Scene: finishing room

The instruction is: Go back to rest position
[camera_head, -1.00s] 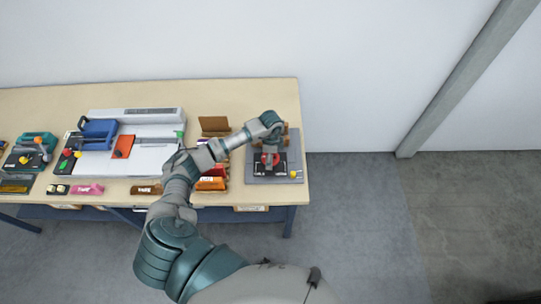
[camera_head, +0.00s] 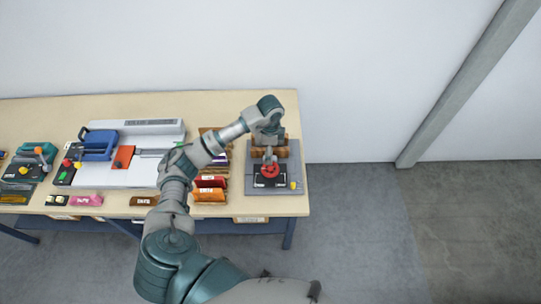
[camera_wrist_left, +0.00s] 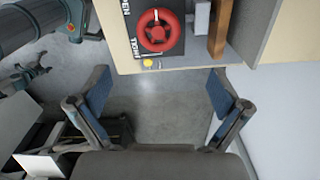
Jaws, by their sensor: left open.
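My left arm reaches over the bench in the head view. Its gripper (camera_head: 269,154) hangs close to a red handwheel (camera_head: 270,171) on a grey-based press at the bench's right end; whether they touch cannot be told there. In the left wrist view, my left gripper (camera_wrist_left: 160,84) has its two blue-padded fingers spread wide with nothing between them but a view of the floor. The red handwheel (camera_wrist_left: 160,31) shows above the fingers, outside them, on a dark plate marked OPEN and TIGHT. My right gripper is not recognisable in either view.
The wooden bench (camera_head: 228,105) runs along a white wall. It bears a white-bedded blue machine (camera_head: 99,146), orange and brown boxes (camera_head: 209,196), a pink block (camera_head: 86,200) and a teal device (camera_head: 37,154). Grey floor (camera_head: 355,225) lies clear on the right.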

